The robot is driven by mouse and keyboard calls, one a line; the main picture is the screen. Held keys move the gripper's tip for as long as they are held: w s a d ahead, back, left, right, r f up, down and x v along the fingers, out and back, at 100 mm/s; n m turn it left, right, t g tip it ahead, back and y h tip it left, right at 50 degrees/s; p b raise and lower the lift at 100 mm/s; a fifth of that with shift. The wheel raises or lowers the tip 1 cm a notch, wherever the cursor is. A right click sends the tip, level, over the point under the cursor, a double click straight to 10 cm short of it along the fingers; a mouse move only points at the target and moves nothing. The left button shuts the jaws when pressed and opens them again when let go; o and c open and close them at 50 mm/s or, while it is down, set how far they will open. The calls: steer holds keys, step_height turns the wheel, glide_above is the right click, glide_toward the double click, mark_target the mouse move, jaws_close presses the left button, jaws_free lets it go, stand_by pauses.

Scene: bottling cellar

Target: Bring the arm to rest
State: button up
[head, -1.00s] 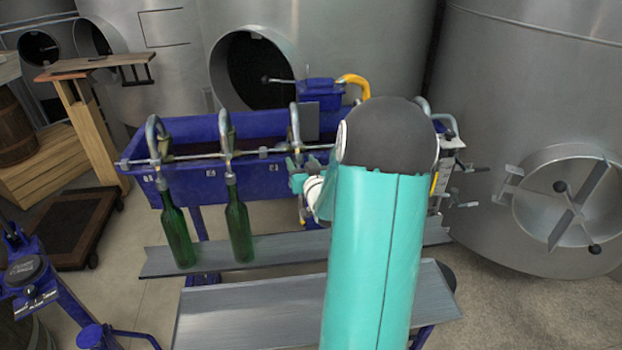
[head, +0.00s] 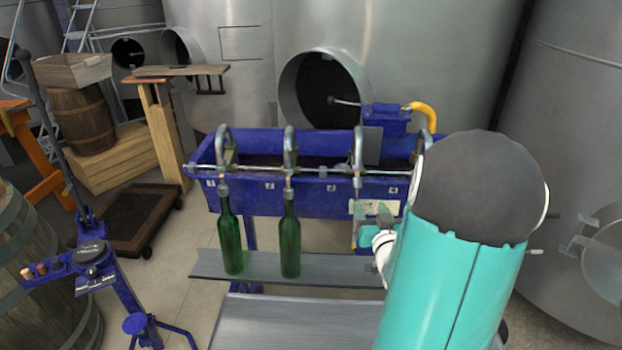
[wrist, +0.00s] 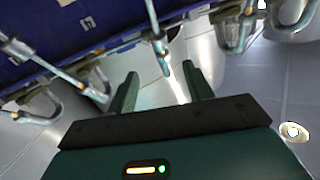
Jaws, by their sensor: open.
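My arm crosses the right side of the head view, its teal upper link and dark joint hiding part of the filling machine. My gripper (wrist: 160,88) shows in the wrist view with its two dark green fingers apart and nothing between them. In the head view only a small part of the gripper shows at the front of the machine's blue trough (head: 260,198), right of the bottles. In the wrist view the trough (wrist: 60,30) and several metal spouts lie close around and beyond the fingers.
Two green bottles, the left one (head: 229,240) and the right one (head: 290,240), stand upright under spouts on a grey shelf (head: 335,272). A blue corking stand (head: 95,258) and a barrel (head: 35,265) are at the left. Steel tanks (head: 420,50) stand behind. Some floor (head: 180,245) is clear.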

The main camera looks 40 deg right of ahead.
steer(key=w+a+r+n+g+y, duration=0.2)
steer(key=a+r+g, duration=0.1)
steer(key=a, duration=0.6)
steer(key=w+a+r+n+g+y, duration=0.1)
steer(key=w+a+r+g+y, duration=0.15)
steer(key=a, duration=0.65)
steer(key=s+a+r+n+g+y, duration=0.3)
steer(key=s+a+g+y, duration=0.1)
steer(key=s+a, duration=1.1)
steer(key=a, duration=0.4)
steer(key=shift+s+n+g, duration=0.2)
steer(key=shift+n+g, duration=0.15)
steer(key=shift+n, duration=0.05)
steer(key=shift+r, duration=0.1)
steer(key=c, duration=0.3)
